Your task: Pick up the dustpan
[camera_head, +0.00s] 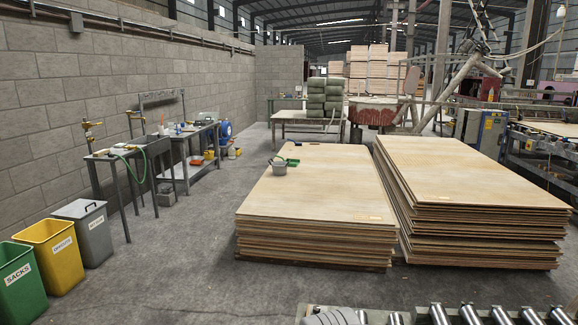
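A small green flat item (293,162) lies on the left veneer stack (335,190), near its left edge. It looks like the dustpan, but it is too small to be sure. A grey bucket-like container (279,167) stands right beside it and partly overlaps it in view. My gripper is not identifiable in the head view, so I cannot see whether it is open or holds anything. A grey ribbed shape at the bottom edge is cut off, and I cannot tell what it is.
A second, taller veneer stack (460,175) stands to the right, with a narrow gap between. Green, yellow (57,256) and grey bins line the left wall near a cluttered bench (190,138). A roller conveyor (470,315) crosses the bottom right. Concrete floor (180,250) is clear left of the stacks.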

